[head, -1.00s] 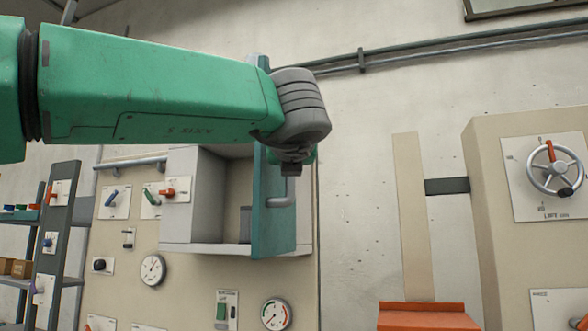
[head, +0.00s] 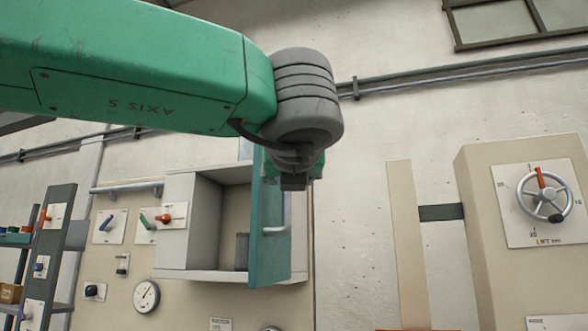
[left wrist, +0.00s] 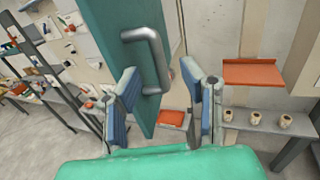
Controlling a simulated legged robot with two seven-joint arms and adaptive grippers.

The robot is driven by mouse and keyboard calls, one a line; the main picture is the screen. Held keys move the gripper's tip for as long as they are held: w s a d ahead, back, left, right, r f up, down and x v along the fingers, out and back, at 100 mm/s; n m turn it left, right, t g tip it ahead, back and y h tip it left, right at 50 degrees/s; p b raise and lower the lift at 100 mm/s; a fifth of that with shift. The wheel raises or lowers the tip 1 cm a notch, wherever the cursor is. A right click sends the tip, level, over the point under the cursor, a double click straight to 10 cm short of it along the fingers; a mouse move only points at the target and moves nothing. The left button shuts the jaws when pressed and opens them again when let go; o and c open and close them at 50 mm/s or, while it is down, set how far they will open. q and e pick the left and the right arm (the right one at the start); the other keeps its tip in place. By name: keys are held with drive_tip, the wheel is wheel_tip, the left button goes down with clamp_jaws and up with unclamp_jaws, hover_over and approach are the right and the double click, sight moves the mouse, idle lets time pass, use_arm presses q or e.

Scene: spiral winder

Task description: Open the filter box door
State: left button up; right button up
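The filter box (head: 187,222) is a pale grey box on the wall panel, its front open to the left of the door. Its teal door (head: 270,235) is swung out, standing well away from the closed position. The grey bar handle (head: 285,215) is on the door's right face; it also shows in the left wrist view (left wrist: 152,58). A grey ribbed filter (head: 242,250) stands inside. My left gripper (left wrist: 163,105) is open and empty, its fingers apart with the door edge and handle beyond and between them. In the head view its fingers cannot be made out. My right gripper is not in view.
Small levers (head: 165,218) and a gauge (head: 146,296) sit on the panel left of and below the box. A handwheel cabinet (head: 480,220) stands at the right. Shelving (head: 55,230) is at the left. Bare wall lies right of the door.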

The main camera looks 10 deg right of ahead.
use_arm(q)
drive_tip(key=s, duration=0.4)
drive_tip(key=shift+f, duration=0.1)
drive_tip(key=shift+a, duration=0.2)
idle(0.3)
